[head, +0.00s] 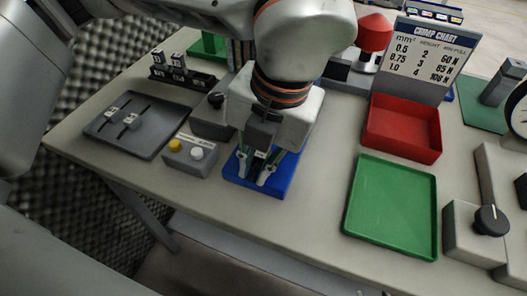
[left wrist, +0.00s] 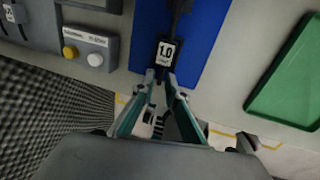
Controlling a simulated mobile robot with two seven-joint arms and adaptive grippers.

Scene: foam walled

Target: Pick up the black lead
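A black lead with a white "1.0" tag (left wrist: 165,52) lies on the blue tray (left wrist: 208,40), seen in the left wrist view; its thin part runs up out of the picture. In the head view the blue tray (head: 277,182) is near the table's front edge, and my gripper mostly hides the lead. My left gripper (head: 256,178) points down over this tray. Its two fingertips (left wrist: 162,78) are apart, just at the near end of the tagged part. I cannot tell whether they touch it. My right gripper is not in view.
Left of the blue tray stand a grey box with yellow and white buttons (head: 190,155) and a dark grey tray (head: 133,124) with small tagged pieces. To the right are an empty green tray (head: 392,207), a red bin (head: 402,128) and a crimp chart (head: 428,60). Bare table lies between the blue and green trays.

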